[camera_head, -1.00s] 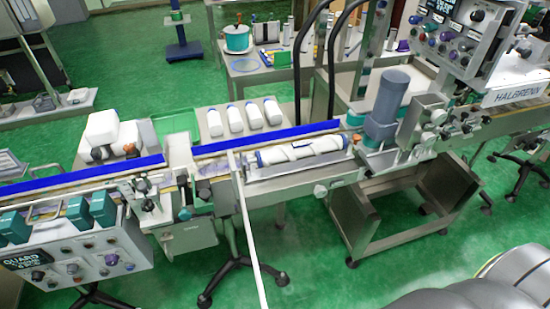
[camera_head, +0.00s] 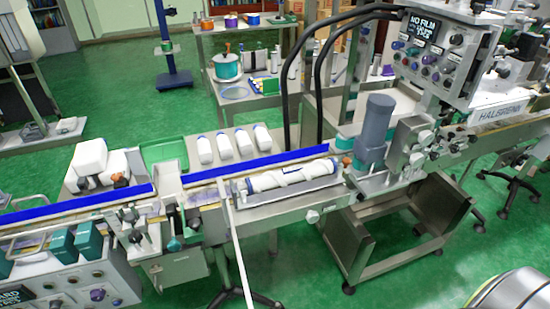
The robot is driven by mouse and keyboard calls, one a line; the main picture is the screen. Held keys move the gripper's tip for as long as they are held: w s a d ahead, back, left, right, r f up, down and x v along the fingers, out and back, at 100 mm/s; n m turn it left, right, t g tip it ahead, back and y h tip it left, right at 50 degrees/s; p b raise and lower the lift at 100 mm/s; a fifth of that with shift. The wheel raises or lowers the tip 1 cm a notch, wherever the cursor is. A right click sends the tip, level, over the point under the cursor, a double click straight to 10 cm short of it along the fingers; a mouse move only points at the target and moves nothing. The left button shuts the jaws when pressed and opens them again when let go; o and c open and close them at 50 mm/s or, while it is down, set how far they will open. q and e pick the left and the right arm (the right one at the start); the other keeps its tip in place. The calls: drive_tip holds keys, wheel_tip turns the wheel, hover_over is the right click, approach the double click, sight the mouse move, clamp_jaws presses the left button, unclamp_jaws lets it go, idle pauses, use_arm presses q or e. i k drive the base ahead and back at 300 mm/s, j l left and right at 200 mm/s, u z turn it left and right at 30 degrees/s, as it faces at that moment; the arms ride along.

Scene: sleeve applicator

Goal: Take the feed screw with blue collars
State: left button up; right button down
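A white feed screw (camera_head: 292,178) with spiral grooves lies along the front of the conveyor, in a metal trough beside the blue guide rail. Its ends look dark blue, at the left end and the right end, though the collars are small at this distance. Neither of my grippers is in view, so nothing shows them near the screw.
Several white bottles with blue caps (camera_head: 223,146) stand behind the rail (camera_head: 258,161). A grey cylindrical motor (camera_head: 375,130) stands right of the screw. A long white bar (camera_head: 236,250) slants down in front.

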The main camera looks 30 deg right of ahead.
sight(292, 174)
drive_tip(key=l+u, duration=0.3)
drive_tip(key=l, duration=1.75)
